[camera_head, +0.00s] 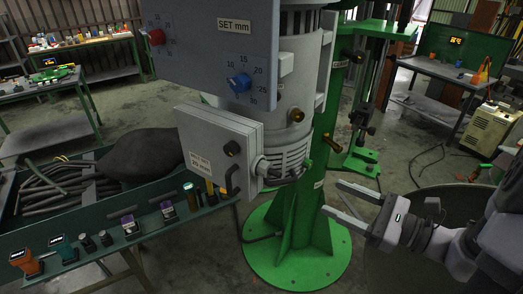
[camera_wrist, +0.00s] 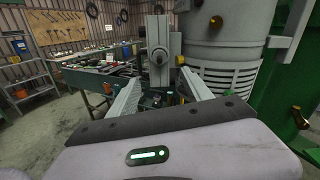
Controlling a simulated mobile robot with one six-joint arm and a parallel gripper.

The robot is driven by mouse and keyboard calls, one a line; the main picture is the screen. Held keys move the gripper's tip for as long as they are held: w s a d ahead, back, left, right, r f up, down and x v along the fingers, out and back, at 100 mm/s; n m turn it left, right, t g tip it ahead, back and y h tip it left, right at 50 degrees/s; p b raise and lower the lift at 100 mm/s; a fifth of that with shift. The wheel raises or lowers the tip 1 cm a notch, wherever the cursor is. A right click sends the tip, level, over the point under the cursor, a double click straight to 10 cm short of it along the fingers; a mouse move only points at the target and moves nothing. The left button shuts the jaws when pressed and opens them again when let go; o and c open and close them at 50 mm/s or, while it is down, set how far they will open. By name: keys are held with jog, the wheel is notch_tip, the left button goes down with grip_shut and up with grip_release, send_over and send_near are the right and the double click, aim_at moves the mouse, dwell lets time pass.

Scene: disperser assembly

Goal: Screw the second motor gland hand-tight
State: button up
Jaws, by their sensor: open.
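The grey motor (camera_head: 297,75) stands upright on a green stand (camera_head: 297,235). A grey box (camera_head: 220,145) labelled 20 mm is fixed at its left. I cannot tell which fitting is the second gland. My gripper (camera_head: 342,202) is open and empty, right of the stand and apart from it. In the wrist view my gripper (camera_wrist: 161,88) has its fingers spread, with the motor (camera_wrist: 222,45) right of them and a round grey fitting (camera_wrist: 159,57) beyond.
A green bench (camera_head: 75,232) at the left holds several small parts and a dark bundle. A grey panel (camera_head: 215,50) with red and blue knobs hangs above the box. Brass fittings (camera_head: 325,138) stick out from the stand. Floor at the right shows some free room.

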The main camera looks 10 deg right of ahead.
aim_at(275, 171)
jog(key=x, duration=1.7)
jog(key=shift+s+a+f, duration=0.15)
grip_shut()
